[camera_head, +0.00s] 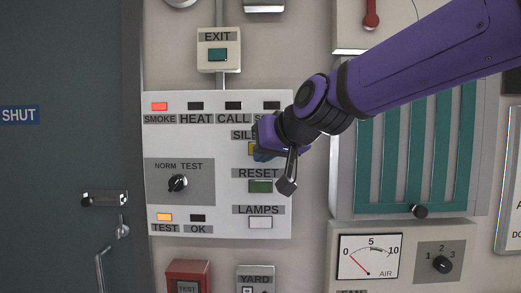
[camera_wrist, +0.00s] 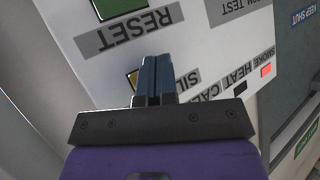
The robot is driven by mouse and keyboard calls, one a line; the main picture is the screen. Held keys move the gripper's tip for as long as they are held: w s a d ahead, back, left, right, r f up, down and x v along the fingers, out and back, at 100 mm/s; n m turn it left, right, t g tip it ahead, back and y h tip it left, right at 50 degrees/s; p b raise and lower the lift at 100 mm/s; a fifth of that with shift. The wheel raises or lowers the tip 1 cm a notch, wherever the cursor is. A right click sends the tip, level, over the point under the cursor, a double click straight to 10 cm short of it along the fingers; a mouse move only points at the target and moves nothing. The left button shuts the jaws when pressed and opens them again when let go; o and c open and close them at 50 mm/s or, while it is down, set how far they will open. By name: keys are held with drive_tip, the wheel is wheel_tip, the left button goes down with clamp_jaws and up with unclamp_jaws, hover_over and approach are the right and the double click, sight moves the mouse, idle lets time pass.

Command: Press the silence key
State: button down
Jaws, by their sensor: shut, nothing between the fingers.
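The silence key is a yellow square on the white alarm panel (camera_head: 215,138), under a label that is partly covered. In the head view only a sliver of the silence key (camera_head: 251,148) shows beside my gripper (camera_head: 260,155). In the wrist view a yellow corner of the silence key (camera_wrist: 131,77) shows just left of my shut fingers (camera_wrist: 157,60), which hide the rest. My fingers are together and empty, in front of or close to the key. I cannot tell whether they touch it.
Below are the green reset key (camera_head: 260,186) and white lamps key (camera_head: 260,222). A rotary norm/test switch (camera_head: 178,183) sits left. The smoke lamp (camera_head: 159,106) is lit red and the test lamp (camera_head: 164,217) orange. A teal slatted grille (camera_head: 413,150) with a knob stands right.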

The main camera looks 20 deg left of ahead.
drive_tip(key=shift+s+d, duration=0.1)
drive_tip(key=shift+s, duration=0.45)
drive_tip(key=shift+s, duration=0.1)
drive_tip(key=s, duration=0.2)
drive_tip(key=s+d, duration=0.1)
drive_tip(key=s, duration=0.1)
drive_tip(key=shift+s+d, duration=0.1)
drive_tip(key=shift+s, duration=0.25)
idle(0.4)
drive_tip(key=s+d+f+m+h, duration=0.1)
drive_tip(key=d+f+m+h, duration=0.15)
drive_tip(key=d, duration=1.05)
drive_tip(key=s+d+f+m+h, duration=0.1)
drive_tip(key=d+f+h, duration=0.2)
drive_tip(key=d, duration=1.1)
drive_tip(key=s+d+f+m+g+h, duration=0.1)
drive_tip(key=s+d+f+m+h, duration=0.1)
drive_tip(key=s+d+f, duration=0.2)
drive_tip(key=s+d+f+m+g+h, duration=0.1)
drive_tip(key=s+d+f, duration=0.3)
drive_tip(key=s+d, duration=0.6)
drive_tip(key=d+m+h, duration=0.1)
drive_tip(key=d, duration=0.1)
drive_tip(key=shift+s+d+f+g, duration=0.3)
drive_tip(key=shift+s+f, duration=0.05)
drive_tip(key=shift+f, duration=0.05)
